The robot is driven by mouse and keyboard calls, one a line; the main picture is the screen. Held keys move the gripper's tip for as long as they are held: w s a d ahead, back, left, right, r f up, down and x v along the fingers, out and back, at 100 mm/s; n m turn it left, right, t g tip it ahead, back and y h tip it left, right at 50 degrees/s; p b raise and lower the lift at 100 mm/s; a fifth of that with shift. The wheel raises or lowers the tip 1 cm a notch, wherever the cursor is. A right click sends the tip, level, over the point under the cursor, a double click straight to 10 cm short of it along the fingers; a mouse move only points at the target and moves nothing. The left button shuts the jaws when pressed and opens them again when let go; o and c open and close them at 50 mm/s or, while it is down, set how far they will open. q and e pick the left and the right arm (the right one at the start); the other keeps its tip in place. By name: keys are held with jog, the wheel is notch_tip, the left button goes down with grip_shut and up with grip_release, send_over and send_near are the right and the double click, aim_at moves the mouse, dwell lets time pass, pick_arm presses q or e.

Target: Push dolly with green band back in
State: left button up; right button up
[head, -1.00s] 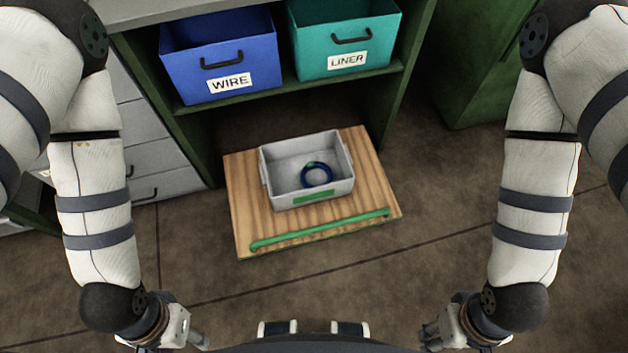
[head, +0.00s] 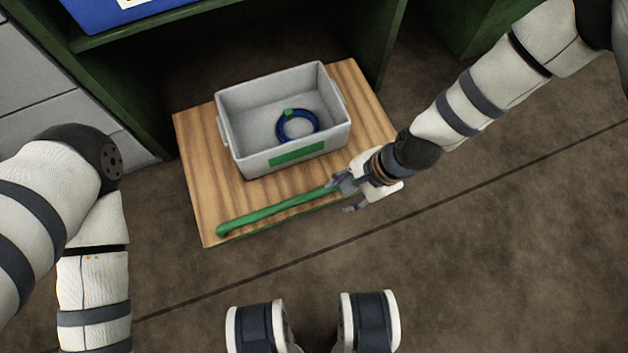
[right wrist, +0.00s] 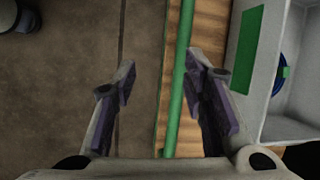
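The dolly (head: 200,165) is a low wooden board on the floor, sticking out from under the shelf. A green bar (head: 275,211) runs along its front edge. On it stands a grey bin (head: 240,145) with a green band (head: 297,153) on its front wall. My right gripper (head: 340,195) is at the right part of the bar. In the right wrist view its fingers (right wrist: 160,68) are open, with the green bar (right wrist: 178,85) between them, closer to the right finger. My left gripper is out of view; only its arm shows at the left.
A blue ring (head: 298,135) with a green tab lies in the bin. Dark green shelf posts (head: 385,40) stand on both sides of the space behind the dolly. Grey drawers (head: 40,95) are at the left. The floor in front is clear.

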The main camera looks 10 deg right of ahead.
aim_at(315, 194)
jog(key=shift+m, duration=0.5)
jog(key=w+a+f+b, duration=0.1)
jog(key=f, duration=0.2)
jog(key=w+a+f+b, duration=0.2)
jog(key=f, duration=0.2)
jog(key=w+a+f+b, duration=0.1)
jog(key=a+f+b, duration=0.1)
jog(key=f, duration=0.2)
jog(key=shift+w, duration=0.15)
jog(key=shift+a+f, duration=0.25)
jog(key=shift+f, duration=0.05)
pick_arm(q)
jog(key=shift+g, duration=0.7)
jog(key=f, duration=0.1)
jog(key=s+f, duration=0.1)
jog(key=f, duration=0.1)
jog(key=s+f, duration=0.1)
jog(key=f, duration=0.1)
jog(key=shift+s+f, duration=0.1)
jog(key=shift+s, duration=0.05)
pick_arm(e)
jog(key=shift+w, duration=0.1)
grip_shut()
